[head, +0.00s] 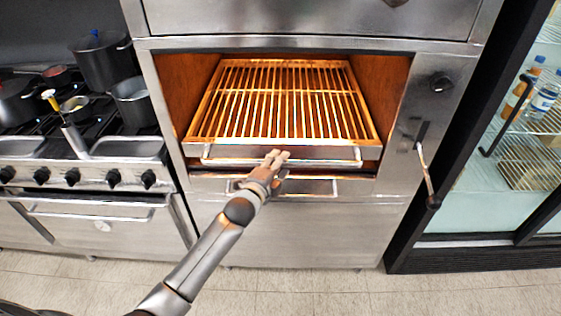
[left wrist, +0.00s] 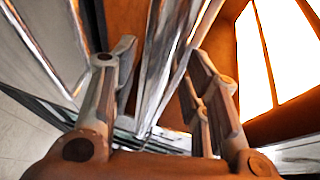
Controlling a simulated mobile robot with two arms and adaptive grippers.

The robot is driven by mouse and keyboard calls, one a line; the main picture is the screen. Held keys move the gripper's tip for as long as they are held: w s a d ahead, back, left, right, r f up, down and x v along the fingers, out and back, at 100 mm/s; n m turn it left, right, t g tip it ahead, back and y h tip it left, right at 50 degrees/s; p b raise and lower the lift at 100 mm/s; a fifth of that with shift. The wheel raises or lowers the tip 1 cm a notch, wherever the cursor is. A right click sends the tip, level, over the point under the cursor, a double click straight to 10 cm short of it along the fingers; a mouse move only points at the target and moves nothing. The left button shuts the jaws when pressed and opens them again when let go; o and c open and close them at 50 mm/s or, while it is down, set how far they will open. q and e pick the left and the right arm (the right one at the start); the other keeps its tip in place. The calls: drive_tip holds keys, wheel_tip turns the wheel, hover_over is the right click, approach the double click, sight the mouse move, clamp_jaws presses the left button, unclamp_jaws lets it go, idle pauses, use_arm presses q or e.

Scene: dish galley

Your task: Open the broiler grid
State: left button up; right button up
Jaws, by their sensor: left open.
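The broiler grid (head: 288,100) is a glowing orange rack of metal bars inside the steel broiler. A long bar handle (head: 335,162) runs across its front edge. My left gripper (head: 277,158) is at the middle of this handle. In the left wrist view, my left gripper (left wrist: 160,58) is open, with a finger on each side of shiny metal bars that look like the handle (left wrist: 158,75). Whether the fingers touch the bars cannot be told. My arm and hand hide a small part of the handle. My right gripper is in neither view.
A lower handle (head: 315,187) sits on the panel below the grid. A stove with pots (head: 104,60) is at left, a glass-door fridge (head: 500,130) at right. The floor in front is clear.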

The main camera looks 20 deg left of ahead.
use_arm(q)
drive_tip(key=shift+x, duration=0.85)
clamp_jaws()
